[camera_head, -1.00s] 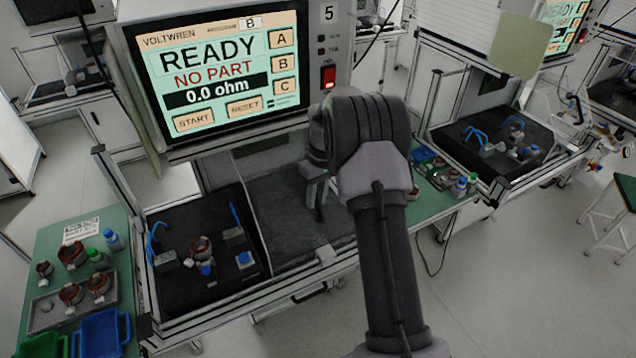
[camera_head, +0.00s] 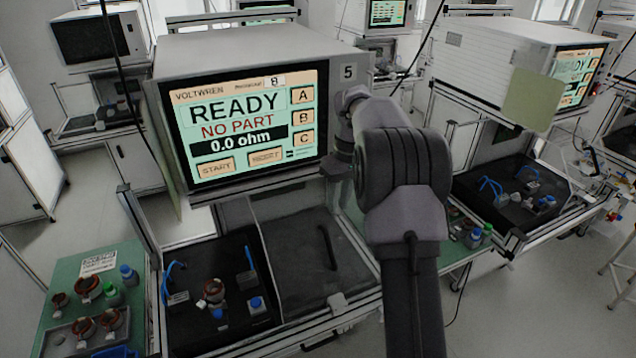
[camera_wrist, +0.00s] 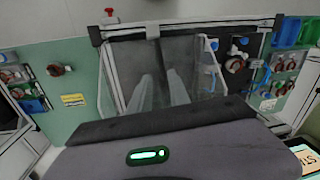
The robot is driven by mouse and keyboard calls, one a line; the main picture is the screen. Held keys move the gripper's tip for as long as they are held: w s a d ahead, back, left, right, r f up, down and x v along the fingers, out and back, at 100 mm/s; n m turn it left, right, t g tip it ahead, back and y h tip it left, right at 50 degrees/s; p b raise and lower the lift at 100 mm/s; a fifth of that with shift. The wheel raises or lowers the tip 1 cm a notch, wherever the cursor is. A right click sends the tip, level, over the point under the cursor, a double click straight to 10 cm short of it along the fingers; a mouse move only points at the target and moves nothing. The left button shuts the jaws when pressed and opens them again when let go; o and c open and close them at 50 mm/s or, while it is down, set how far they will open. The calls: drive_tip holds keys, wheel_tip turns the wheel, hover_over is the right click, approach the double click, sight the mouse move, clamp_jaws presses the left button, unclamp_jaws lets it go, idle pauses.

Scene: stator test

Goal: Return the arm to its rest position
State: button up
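My arm (camera_head: 408,180) rises at the right of the tester, its upper part in front of the machine's right edge. My gripper (camera_wrist: 158,82) shows two grey fingers apart with nothing between them, in the wrist view above the dark bay. In the head view the gripper is mostly hidden behind the arm link. The tester screen (camera_head: 250,125) reads READY, NO PART, 0.0 ohm. A copper-wound stator (camera_head: 213,291) sits on the black mat (camera_head: 190,335), left of the empty grey bay (camera_head: 315,270). The stator also shows in the wrist view (camera_wrist: 235,65).
A green side table (camera_head: 62,300) at left holds several stators, bottles and a grey tray. Blue hooked cables (camera_head: 168,275) stand on the mat. A second tester (camera_head: 500,70) and its dark bench (camera_head: 512,200) stand at right. Open floor (camera_head: 545,310) lies at lower right.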

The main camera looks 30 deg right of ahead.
drive_tip(key=s+a+f+m+t+b, duration=0.1)
drive_tip(key=s+a+m+t+b, duration=0.25)
drive_tip(key=s+a+b, duration=1.5)
drive_tip(key=s+a+f+m+t+b, duration=0.2)
drive_tip(key=s+a+f, duration=0.3)
drive_tip(key=s+f, duration=0.4)
drive_tip(key=s, duration=0.2)
drive_tip(key=shift+s+f+y+b, duration=0.3)
drive_tip(key=shift+s+b, duration=0.05)
drive_tip(key=shift+s, duration=0.05)
drive_tip(key=shift+a+t, duration=0.1)
drive_tip(key=shift+t, duration=0.15)
